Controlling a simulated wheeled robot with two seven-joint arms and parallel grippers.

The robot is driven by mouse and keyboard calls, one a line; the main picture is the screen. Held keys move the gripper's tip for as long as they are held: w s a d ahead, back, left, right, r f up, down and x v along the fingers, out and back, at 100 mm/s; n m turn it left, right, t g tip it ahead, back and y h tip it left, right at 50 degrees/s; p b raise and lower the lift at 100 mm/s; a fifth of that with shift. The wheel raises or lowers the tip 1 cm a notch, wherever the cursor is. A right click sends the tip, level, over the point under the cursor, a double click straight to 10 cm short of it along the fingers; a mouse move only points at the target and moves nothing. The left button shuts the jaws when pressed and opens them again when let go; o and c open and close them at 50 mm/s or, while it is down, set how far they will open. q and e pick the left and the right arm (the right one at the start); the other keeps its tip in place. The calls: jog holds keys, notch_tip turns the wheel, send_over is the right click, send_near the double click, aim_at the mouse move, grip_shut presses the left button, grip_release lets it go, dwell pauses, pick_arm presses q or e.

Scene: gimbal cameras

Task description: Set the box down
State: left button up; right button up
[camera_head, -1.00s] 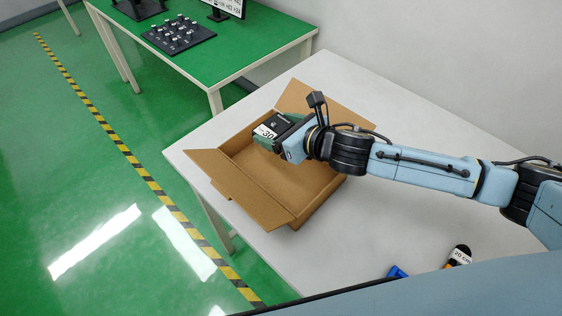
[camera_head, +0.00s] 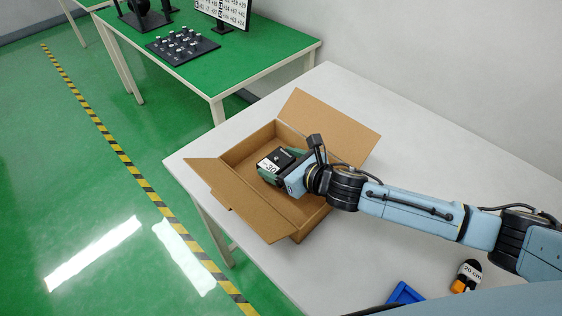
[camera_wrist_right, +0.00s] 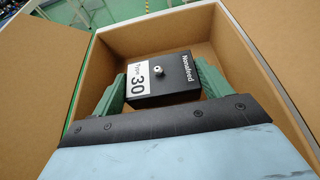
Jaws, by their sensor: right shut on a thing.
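A small black box (camera_wrist_right: 162,76) with a white label reading 30 is between the green fingers of my right gripper (camera_wrist_right: 152,84) in the right wrist view. In the head view the black box (camera_head: 281,160) and my right gripper (camera_head: 275,168) are inside the open cardboard box (camera_head: 243,200). The gripper is shut on the black box. Whether the black box touches the cardboard floor cannot be told. My left gripper is not in view.
The cardboard box stands on a white table (camera_head: 330,265) with its flaps spread. A blue tray (camera_head: 405,293) and a dark item labelled 20 cm (camera_head: 468,275) lie near the table's front. A green table (camera_head: 240,65) with a knobbed black panel (camera_head: 183,45) stands behind.

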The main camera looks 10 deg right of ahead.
jog(key=shift+f, duration=0.4)
jog(key=o, duration=1.1)
jog(key=shift+c, duration=0.2)
jog(key=shift+r, duration=0.4)
jog(key=p+v, duration=0.1)
jog(key=v, duration=1.1)
jog(key=shift+r, duration=0.15)
